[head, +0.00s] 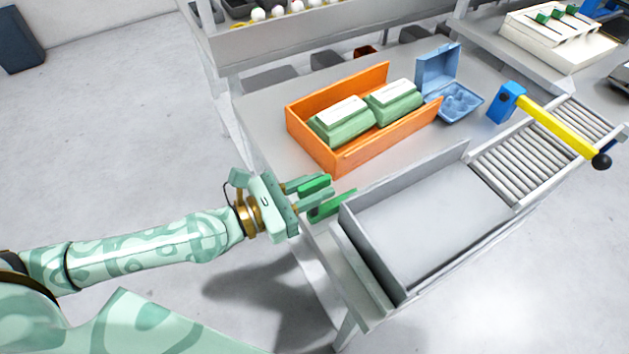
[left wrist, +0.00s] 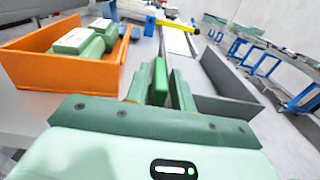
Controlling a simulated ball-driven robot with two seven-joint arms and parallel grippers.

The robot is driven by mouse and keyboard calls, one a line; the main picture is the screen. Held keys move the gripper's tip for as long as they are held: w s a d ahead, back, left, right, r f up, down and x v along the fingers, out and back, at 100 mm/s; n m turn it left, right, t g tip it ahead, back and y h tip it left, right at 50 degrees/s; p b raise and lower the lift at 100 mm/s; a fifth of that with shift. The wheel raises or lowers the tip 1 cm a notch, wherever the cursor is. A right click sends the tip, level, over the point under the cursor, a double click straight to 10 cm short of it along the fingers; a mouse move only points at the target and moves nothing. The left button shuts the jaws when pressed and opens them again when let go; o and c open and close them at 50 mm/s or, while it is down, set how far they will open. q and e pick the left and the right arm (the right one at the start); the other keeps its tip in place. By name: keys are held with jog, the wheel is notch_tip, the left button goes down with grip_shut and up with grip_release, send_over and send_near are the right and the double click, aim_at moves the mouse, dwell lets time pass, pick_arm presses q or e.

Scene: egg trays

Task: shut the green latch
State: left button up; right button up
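The green latch is at the near left corner of the bench, left of the grey tray. Its bright green upright part (head: 315,184) stands between the two fingers of my left gripper (head: 311,190). A lower green bar (head: 332,207) lies just beyond the nearer finger. In the left wrist view the green upright (left wrist: 159,82) is close to the left finger, with a gap to the right finger of the gripper (left wrist: 161,88). Whether it touches the left finger I cannot tell. My left gripper is open around it. My right gripper is out of view.
An orange box (head: 385,143) with green egg packs stands behind the latch. The grey walled tray (head: 440,210) is to the right, leading to a roller conveyor (head: 515,160) with a yellow bar (head: 555,125) across it. A blue open carton (head: 438,67) sits farther back.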

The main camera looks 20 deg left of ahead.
pick_arm(q)
jog(key=shift+o, duration=0.3)
jog(key=shift+w+r, duration=0.15)
jog(key=shift+r, duration=0.1)
jog(key=b+v, duration=0.1)
jog(key=v, duration=0.1)
jog(key=b+v, duration=0.1)
jog(key=v, duration=0.2)
jog(key=f+b+v, duration=0.1)
jog(key=v, duration=0.1)
jog(key=shift+a+b, duration=0.15)
jog(key=shift+b, duration=0.2)
jog(key=p+v, duration=0.1)
jog(key=v, duration=0.8)
jog(key=shift+s+r, duration=0.2)
jog(key=shift+r, duration=0.15)
pick_arm(e)
jog(key=shift+s+a+f, duration=0.1)
jog(key=shift+s+f, duration=0.2)
jog(key=shift+f, duration=0.3)
jog(key=shift+s+a+f, duration=0.1)
jog(key=shift+s+f, duration=0.15)
jog(key=shift+f, duration=0.35)
jog(key=shift+d, duration=0.15)
